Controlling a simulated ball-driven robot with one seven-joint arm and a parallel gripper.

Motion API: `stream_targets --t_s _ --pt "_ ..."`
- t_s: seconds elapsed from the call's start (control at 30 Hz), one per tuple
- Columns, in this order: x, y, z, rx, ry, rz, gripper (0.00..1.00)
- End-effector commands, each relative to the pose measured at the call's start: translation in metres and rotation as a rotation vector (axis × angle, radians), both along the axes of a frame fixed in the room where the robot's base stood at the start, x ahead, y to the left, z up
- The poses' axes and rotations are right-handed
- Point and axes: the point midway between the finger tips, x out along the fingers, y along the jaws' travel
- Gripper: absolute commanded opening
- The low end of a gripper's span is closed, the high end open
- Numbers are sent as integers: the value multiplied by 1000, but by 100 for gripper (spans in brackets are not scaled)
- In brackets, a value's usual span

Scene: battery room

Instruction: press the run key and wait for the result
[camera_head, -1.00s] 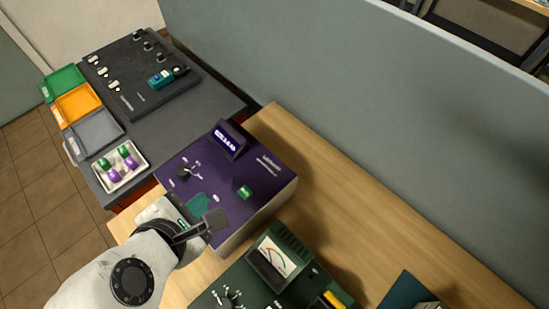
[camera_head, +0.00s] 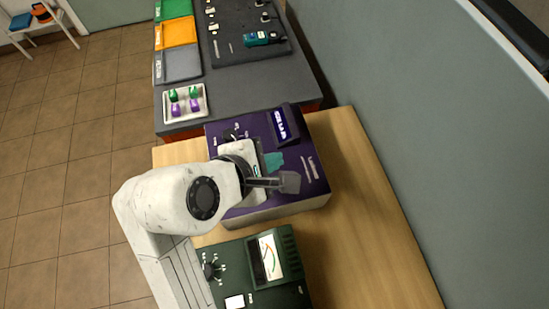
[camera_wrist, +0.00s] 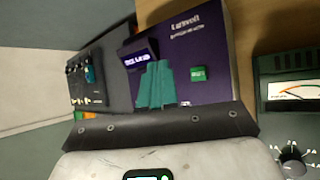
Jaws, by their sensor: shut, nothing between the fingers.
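A purple tester (camera_head: 318,190) stands on the wooden bench, with a small lit display (camera_head: 282,124) and a black knob (camera_head: 231,134) on top. Its lit text is too small to read. A green key (camera_wrist: 199,73) shows on the purple top in the wrist view; I take it for the run key. In the head view my wrist hides it. My gripper (camera_head: 275,160) has teal fingers, shut and empty, over the tester's top. In the wrist view the fingers (camera_wrist: 155,84) appear left of the key, with a gap between; their height above the panel is unclear.
A green meter unit (camera_head: 240,258) with a dial stands just in front of the tester. Behind are a dark table (camera_head: 240,92), a white tray (camera_head: 186,118) of green and purple cells, and coloured trays. A grey partition (camera_head: 420,130) borders the right; bare bench (camera_head: 360,220) lies before it.

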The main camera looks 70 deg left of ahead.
Motion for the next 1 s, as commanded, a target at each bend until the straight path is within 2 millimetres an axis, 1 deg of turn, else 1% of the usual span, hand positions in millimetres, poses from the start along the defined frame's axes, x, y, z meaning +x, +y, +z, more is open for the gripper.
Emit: stream_targets --t_s 0.17,0.3,0.6,0.83,1.0 --pt "-1 0 -15 -2 0 1 0" --pt "0 0 -32 2 1 1 0" --pt "-1 0 -59 2 1 1 0" --pt "0 0 -78 -2 -1 0 0" --pt "0 0 -84 -1 0 -1 0"
